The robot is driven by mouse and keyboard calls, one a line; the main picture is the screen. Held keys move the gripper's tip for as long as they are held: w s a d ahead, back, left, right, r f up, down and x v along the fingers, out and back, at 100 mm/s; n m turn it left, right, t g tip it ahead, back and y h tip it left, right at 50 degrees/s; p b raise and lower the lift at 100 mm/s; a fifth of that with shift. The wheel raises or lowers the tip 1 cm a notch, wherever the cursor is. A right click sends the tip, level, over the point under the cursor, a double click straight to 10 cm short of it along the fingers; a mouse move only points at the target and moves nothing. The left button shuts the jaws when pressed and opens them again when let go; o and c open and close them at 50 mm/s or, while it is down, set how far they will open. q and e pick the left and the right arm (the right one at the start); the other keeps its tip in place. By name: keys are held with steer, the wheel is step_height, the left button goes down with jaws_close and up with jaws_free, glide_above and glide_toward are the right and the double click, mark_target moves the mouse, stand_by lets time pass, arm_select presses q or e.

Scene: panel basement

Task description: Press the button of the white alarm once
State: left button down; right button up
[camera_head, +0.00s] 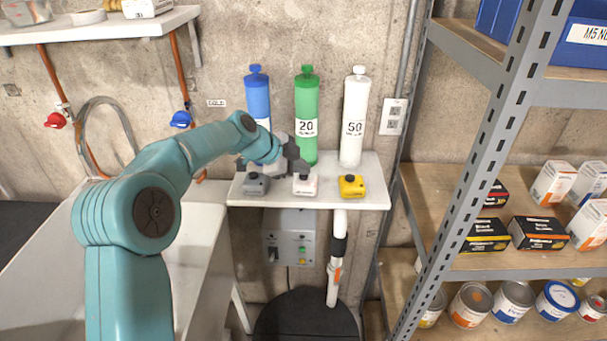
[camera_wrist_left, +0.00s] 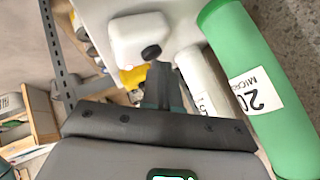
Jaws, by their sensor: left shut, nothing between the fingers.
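The white alarm (camera_head: 304,188) is a small box with a dark button on top. It stands on the white shelf (camera_head: 360,200) between a grey alarm (camera_head: 255,184) and a yellow alarm (camera_head: 350,186). My left gripper (camera_head: 300,168) is shut and empty, just behind and above the white alarm's button in the head view. In the left wrist view the white alarm (camera_wrist_left: 133,32) shows its dark button close to the shut fingertips (camera_wrist_left: 158,72). I cannot tell whether the fingertips touch the button. My right gripper is not in view.
A blue cylinder (camera_head: 258,95), a green cylinder (camera_head: 306,100) and a white cylinder (camera_head: 355,110) stand at the back of the shelf, close to my gripper. A metal rack (camera_head: 470,150) with boxes and cans is at the right. A grey switch box (camera_head: 288,240) hangs below.

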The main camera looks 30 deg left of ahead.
mark_target(301, 177)
arm_select(q)
steer(key=shift+r, duration=0.75)
steer(key=shift+r+p, duration=1.75)
steer(key=shift+r, duration=0.8)
steer(key=shift+f, duration=0.1)
